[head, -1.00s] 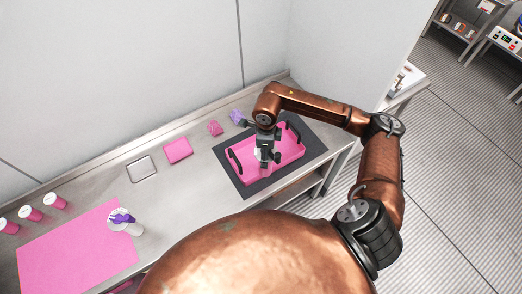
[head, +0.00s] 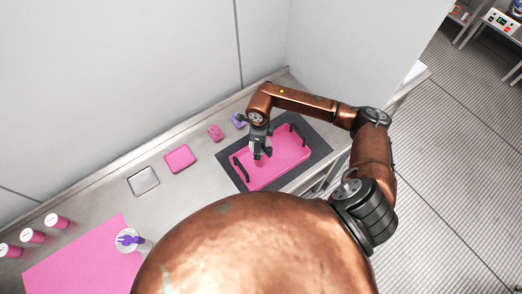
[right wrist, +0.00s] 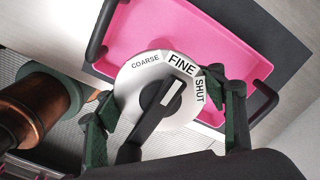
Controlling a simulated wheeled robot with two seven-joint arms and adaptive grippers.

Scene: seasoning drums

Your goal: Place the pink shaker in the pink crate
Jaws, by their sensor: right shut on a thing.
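The shaker (right wrist: 150,100) has a round silver lid with a black dial marked COARSE, FINE and SHUT. My right gripper (head: 259,154) is shut on it; in the right wrist view the gripper's dark fingers (right wrist: 166,122) sit on both sides of the lid. The shaker's body is mostly hidden below the lid. The pink crate (head: 285,170) with black handles lies on a dark mat; its floor also shows in the right wrist view (right wrist: 190,35). The gripper and shaker are over the crate's left part. I cannot tell whether the shaker touches the floor. My left gripper is out of view.
A small pink item (head: 215,132) and a purple one (head: 238,120) stand near the wall. A pink square (head: 179,158) and a metal tray (head: 143,180) lie further left. A pink mat (head: 85,262), a purple-topped container (head: 129,240) and pink-and-white cups (head: 57,221) are at far left.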

